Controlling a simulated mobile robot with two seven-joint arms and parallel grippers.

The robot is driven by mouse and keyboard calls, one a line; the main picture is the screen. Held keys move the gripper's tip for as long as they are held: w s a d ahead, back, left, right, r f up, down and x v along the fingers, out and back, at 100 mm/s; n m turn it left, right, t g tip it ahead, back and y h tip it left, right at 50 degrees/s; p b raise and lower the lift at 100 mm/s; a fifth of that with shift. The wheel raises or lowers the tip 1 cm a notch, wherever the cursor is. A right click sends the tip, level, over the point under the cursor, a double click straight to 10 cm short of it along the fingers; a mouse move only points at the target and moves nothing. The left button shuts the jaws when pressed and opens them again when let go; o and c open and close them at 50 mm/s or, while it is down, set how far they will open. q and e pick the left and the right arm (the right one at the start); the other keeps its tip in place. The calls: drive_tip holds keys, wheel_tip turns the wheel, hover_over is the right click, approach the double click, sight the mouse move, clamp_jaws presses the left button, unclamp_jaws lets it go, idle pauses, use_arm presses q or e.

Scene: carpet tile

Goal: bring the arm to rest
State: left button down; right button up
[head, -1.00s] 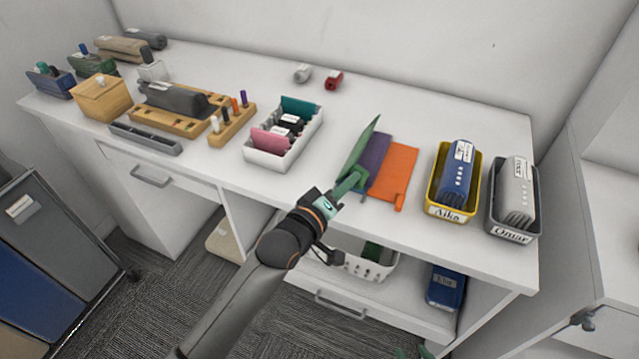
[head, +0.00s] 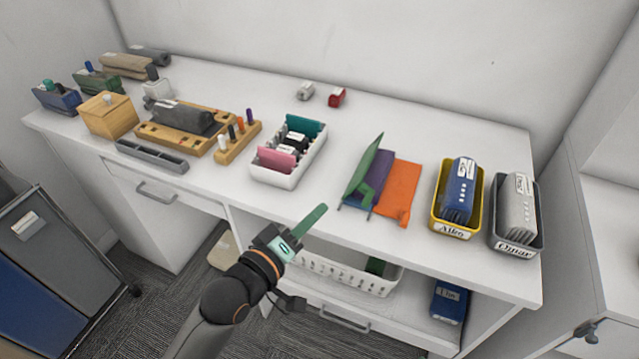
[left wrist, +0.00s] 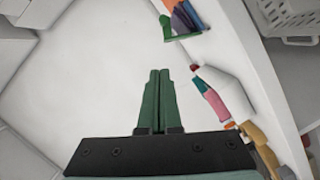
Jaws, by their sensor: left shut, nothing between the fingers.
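My left arm comes in from the lower left of the head view. Its gripper (head: 311,220) is shut and empty, in front of the desk's front edge, left of the coloured folders. In the left wrist view the two green fingers (left wrist: 158,75) lie together with nothing between them. My right gripper is not in view.
The desk (head: 310,192) holds a green folder (head: 362,172), an orange folder (head: 402,185), a white divided tray (head: 283,180), a yellow bin (head: 436,222) and a grey bin (head: 500,242). A white basket (head: 345,278) stands on the shelf below.

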use_arm(q)
drive_tip(key=s+a+f+m+g+y, duration=0.2)
drive_tip(key=s+a+f, duration=0.4)
drive_tip(key=s+f, duration=0.3)
drive_tip(key=s+a+f+m+g+y, duration=0.3)
drive_tip(key=s+a+f+m, duration=0.2)
drive_tip(key=f, duration=1.1)
drive_tip(key=s+a, duration=0.1)
drive_tip(key=s, duration=0.2)
drive_tip(key=shift+s+m+y, duration=0.4)
